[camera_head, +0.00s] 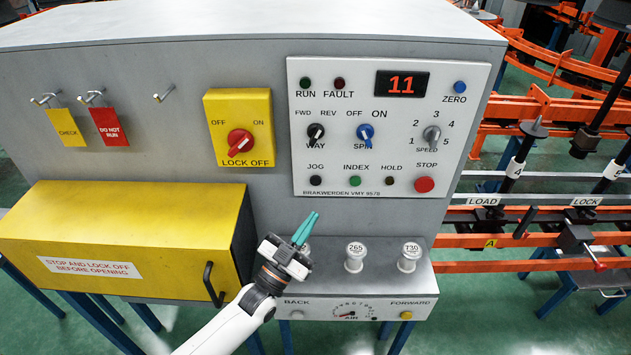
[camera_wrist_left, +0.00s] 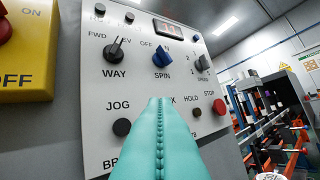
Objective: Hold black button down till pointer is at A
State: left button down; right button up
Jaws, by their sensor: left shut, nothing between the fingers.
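The black JOG button (camera_head: 316,180) is at the lower left of the white control panel (camera_head: 340,75). In the left wrist view the JOG button (camera_wrist_left: 122,127) is just left of the fingers. My left gripper (camera_head: 312,217) has its teal fingers shut and empty, pointing up toward the panel, below and left of the button's label row and apart from it. The fingers also show in the left wrist view (camera_wrist_left: 160,102), covering part of the INDEX label. A yellow A plate (camera_head: 490,243) is on the orange rail at right. I cannot tell which part is its pointer.
The display (camera_head: 401,84) reads 11. A yellow cover (camera_head: 120,215) juts out at left.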

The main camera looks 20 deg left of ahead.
pick_arm(q)
jog(key=shift+w, duration=0.1)
jog(key=b, duration=0.4)
send_near(316, 180)
jog(key=w+d+r, duration=0.2)
jog(key=d+r, duration=0.1)
jog(key=d, duration=0.1)
jog(key=shift+w+a+r+b, duration=0.15)
jog(key=shift+w+b, duration=0.1)
jog(key=shift+w, duration=0.25)
jog(key=shift+w+a+r+b, duration=0.1)
jog(key=shift+w+a+b, duration=0.15)
jog(key=shift+w, duration=0.2)
dwell(0.9)
jog(key=shift+w+a+b, duration=0.1)
jog(key=shift+w+b, duration=0.2)
jog(key=shift+w, duration=0.1)
